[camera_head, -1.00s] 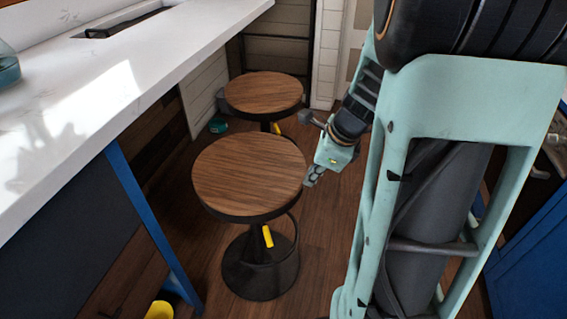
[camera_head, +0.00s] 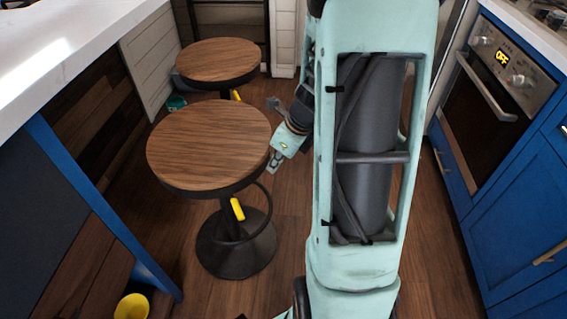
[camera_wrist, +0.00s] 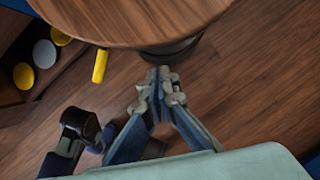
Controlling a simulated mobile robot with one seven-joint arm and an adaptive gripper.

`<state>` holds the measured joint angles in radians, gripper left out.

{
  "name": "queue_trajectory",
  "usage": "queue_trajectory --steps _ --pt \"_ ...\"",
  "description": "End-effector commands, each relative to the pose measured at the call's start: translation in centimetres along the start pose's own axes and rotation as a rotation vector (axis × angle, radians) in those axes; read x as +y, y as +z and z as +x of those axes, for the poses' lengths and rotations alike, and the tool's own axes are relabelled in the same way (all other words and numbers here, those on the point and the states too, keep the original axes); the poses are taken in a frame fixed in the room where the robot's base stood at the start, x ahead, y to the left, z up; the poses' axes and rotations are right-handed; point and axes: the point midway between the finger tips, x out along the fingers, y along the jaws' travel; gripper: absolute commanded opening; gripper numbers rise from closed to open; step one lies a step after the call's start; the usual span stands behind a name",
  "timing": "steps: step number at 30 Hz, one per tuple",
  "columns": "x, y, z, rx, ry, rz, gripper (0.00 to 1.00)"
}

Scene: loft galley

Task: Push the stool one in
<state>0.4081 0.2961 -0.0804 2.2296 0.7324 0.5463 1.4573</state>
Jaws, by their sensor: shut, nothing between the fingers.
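Two round stools with wooden seats, dark rims and black pedestals stand beside the white counter. The near stool (camera_head: 208,145) is upright, in front of the far stool (camera_head: 218,62); I cannot tell which is stool one. Both seats stand clear of the countertop (camera_head: 70,50). My gripper (camera_head: 272,164) is shut and empty at the right edge of the near seat. In the wrist view, a wooden seat (camera_wrist: 135,18) fills the top, and my gripper (camera_wrist: 158,80) points at its rim. I cannot tell whether they touch.
An oven (camera_head: 490,95) and blue cabinets (camera_head: 515,200) line the right side. Wooden floor is open between the near stool and my arm.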

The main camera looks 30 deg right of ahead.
Motion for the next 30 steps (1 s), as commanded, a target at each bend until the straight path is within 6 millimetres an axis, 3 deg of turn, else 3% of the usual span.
queue_trajectory --steps 6,23,30 --pt "0.1 2.2 0.7 0.000 0.001 -0.004 0.00" --pt "0.3 3.0 0.8 0.001 0.001 -0.003 0.00" --pt "2.1 7.0 1.9 -0.001 0.005 -0.010 0.00"
